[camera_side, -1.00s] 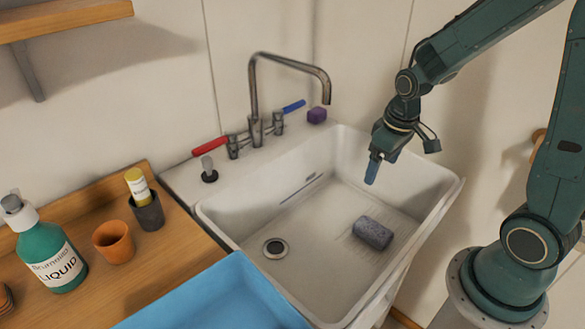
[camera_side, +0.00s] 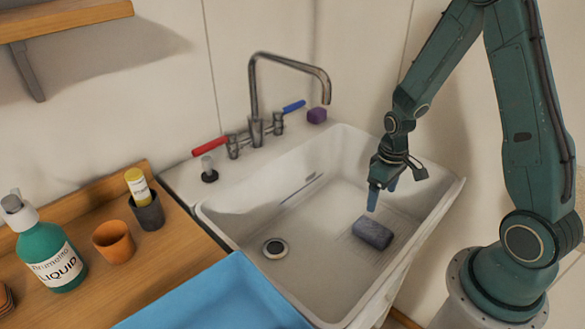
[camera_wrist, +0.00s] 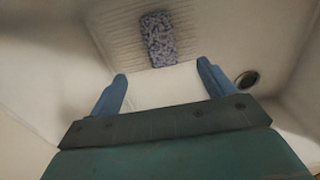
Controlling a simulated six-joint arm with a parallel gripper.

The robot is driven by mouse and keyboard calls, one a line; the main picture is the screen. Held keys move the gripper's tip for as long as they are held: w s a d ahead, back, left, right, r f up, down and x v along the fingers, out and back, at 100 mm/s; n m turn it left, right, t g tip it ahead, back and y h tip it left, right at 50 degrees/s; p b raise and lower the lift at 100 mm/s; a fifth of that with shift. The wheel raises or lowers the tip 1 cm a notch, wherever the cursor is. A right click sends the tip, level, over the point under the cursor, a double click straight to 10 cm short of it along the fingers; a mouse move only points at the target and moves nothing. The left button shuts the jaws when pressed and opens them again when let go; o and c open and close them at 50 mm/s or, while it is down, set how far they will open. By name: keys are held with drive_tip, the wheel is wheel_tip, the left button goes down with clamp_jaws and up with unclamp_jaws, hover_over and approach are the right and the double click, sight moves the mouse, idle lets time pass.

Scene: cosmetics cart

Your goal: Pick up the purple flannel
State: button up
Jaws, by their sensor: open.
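A speckled grey-purple block-shaped item (camera_side: 373,233), which looks like the flannel, lies on the ribbed floor of the white sink (camera_side: 215,208), toward its right side. In the wrist view the flannel (camera_wrist: 158,38) lies ahead of the fingertips, roughly centred between them. My gripper (camera_side: 381,199) is open and empty, with blue fingers pointing down above the flannel, apart from it. The fingers also show in the wrist view (camera_wrist: 162,71).
The sink walls surround the flannel, with the drain (camera_side: 275,248) to its left. A tall faucet (camera_side: 254,95) with red and blue handles stands behind. A blue tray (camera_side: 215,295), orange cup (camera_side: 114,242) and green bottle (camera_side: 55,258) are at the left.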

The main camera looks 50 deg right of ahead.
hover_over(374, 227)
drive_tip(key=shift+a+f, duration=0.1)
drive_tip(key=shift+f, duration=4)
drive_tip(key=shift+f, duration=0.2)
drive_tip(key=shift+f, duration=2.4)
drive_tip(key=c, duration=1.2)
drive_tip(key=shift+r, duration=0.2)
wheel_tip(374, 227, up, 20)
drive_tip(key=shift+f, duration=0.2)
